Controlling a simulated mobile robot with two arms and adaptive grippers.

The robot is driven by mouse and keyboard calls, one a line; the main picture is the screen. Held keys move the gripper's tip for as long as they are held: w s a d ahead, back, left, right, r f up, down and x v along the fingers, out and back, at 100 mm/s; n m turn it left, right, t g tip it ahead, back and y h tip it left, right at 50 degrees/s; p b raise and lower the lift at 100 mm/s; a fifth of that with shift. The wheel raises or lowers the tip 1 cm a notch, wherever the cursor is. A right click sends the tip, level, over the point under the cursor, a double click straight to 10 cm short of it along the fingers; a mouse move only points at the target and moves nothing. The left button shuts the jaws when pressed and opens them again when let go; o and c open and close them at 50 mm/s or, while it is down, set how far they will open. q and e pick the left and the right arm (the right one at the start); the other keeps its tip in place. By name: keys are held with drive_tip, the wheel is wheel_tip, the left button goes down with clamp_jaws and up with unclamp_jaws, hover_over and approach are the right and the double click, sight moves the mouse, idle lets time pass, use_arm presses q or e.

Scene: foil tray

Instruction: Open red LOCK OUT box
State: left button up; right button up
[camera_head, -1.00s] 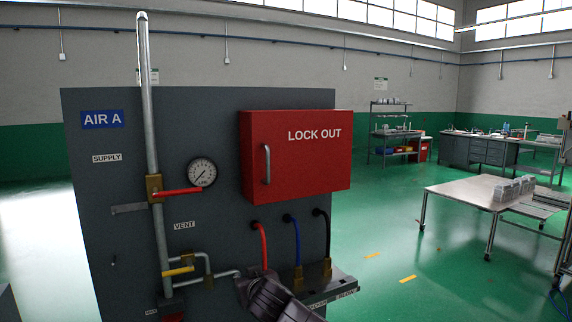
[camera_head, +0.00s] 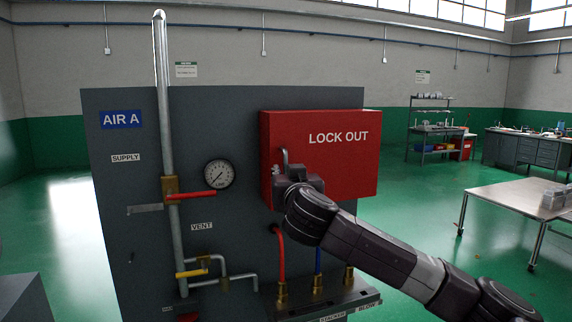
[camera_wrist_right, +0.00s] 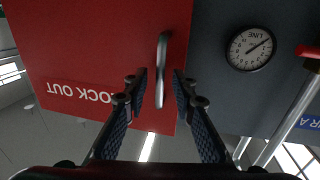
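The red LOCK OUT box (camera_head: 345,165) is fixed to the grey panel, and its door looks shut. Its grey vertical handle (camera_head: 285,158) is on the left of the door; only its top shows in the head view. My right gripper (camera_head: 283,182) is in front of the handle and covers its lower part. In the right wrist view, which is turned upside down, the handle (camera_wrist_right: 161,70) stands between the two spread fingers of my right gripper (camera_wrist_right: 160,88), with a gap on each side. My left gripper is not in view.
The panel (camera_head: 130,220) carries a gauge (camera_head: 219,174), a vertical pipe (camera_head: 165,110) and a red valve lever (camera_head: 192,195) left of the box. Red and blue hoses (camera_head: 280,255) hang below it. A metal table (camera_head: 510,205) stands at the right, with open floor between.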

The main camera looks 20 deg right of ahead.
drive_tip(key=shift+w+d, duration=0.15)
drive_tip(key=shift+w, duration=0.9)
clamp_jaws()
